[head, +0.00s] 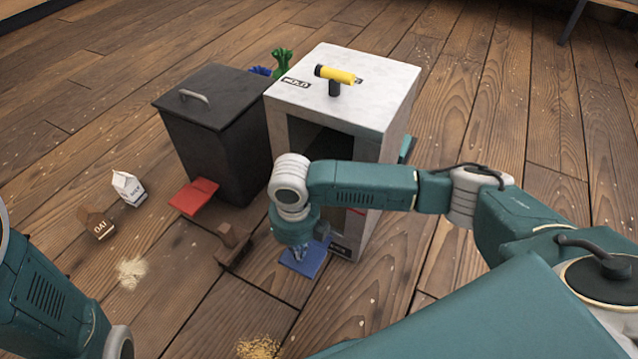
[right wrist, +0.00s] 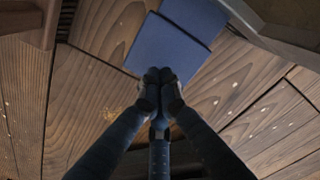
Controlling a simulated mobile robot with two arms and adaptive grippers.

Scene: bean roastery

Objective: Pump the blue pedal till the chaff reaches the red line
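The blue pedal (head: 308,259) lies low at the foot of a white cabinet (head: 390,97); it also shows in the right wrist view (right wrist: 185,38). My right gripper (head: 299,254) points down at the pedal. In the right wrist view its fingertips (right wrist: 162,76) are together with nothing between them, at the pedal's near edge; I cannot tell whether they touch it. A short red mark (head: 357,211), perhaps the red line, shows on the cabinet's front, partly behind my right arm. The chaff level cannot be made out. My left arm shows at lower left, its gripper out of frame.
A dark lidded bin (head: 222,130) with a red pedal (head: 194,196) stands left of the cabinet. A brown brush-like object (head: 233,243) lies near the blue pedal. A yellow-handled tool (head: 336,75) is on the cabinet. Cartons (head: 128,188) stand at left.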

